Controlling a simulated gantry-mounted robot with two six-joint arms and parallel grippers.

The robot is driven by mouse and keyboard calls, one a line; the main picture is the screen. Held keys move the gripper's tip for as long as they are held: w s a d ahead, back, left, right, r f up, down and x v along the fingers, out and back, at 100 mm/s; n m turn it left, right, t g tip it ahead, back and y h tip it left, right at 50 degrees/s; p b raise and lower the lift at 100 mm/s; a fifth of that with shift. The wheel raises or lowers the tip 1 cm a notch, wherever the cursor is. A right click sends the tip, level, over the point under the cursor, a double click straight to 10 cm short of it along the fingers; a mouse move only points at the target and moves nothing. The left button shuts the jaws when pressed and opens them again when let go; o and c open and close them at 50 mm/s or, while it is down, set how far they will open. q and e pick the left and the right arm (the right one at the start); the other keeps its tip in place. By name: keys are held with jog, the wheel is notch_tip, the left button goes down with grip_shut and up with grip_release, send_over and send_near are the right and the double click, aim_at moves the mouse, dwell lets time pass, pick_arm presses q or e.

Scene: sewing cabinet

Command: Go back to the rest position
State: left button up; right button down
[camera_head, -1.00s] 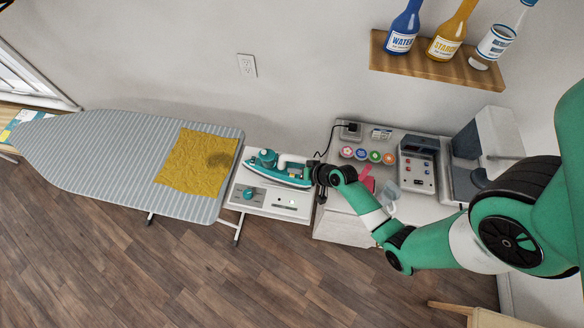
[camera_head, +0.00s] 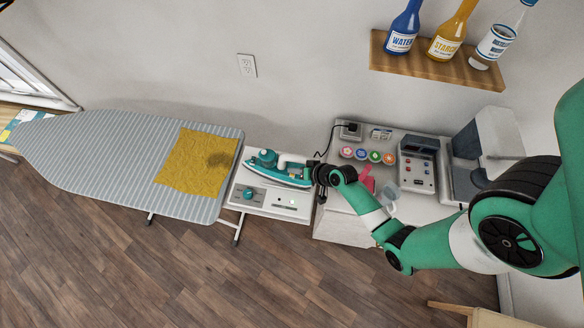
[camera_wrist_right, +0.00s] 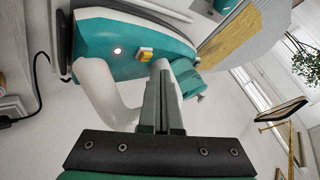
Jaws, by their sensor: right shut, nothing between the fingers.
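My right gripper (camera_head: 311,173) is at the right end of the teal and white iron (camera_head: 282,174), close to its handle. In the right wrist view the gripper's two fingers (camera_wrist_right: 162,80) are together with nothing between them. The iron's teal body (camera_wrist_right: 130,48) fills the upper part of that view, with a small lit light and a yellow button. Its white handle (camera_wrist_right: 98,92) is just left of the fingers. I cannot tell whether the fingers touch it. The iron rests on a white stand (camera_head: 300,216) with a teal knob. My left gripper is not in view.
The striped ironing board (camera_head: 95,145) with a yellow cloth (camera_head: 182,165) is left of the stand. Right of it, a white cabinet (camera_head: 340,228) holds several colored spools and a grey machine (camera_head: 417,168). A wall shelf (camera_head: 425,65) holds three bottles. A black cord runs behind the gripper.

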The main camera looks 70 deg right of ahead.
jog(key=shift+f+b, duration=0.35)
jog(key=shift+f, duration=0.15)
jog(key=shift+f+b, duration=0.4)
jog(key=shift+f, duration=0.05)
dwell(0.5)
jog(key=shift+r, duration=0.15)
jog(key=shift+r+p, duration=0.8)
jog(key=shift+p, duration=0.15)
notch_tip(320, 180, up, 6)
jog(key=p, duration=0.5)
jog(key=shift+p, duration=0.4)
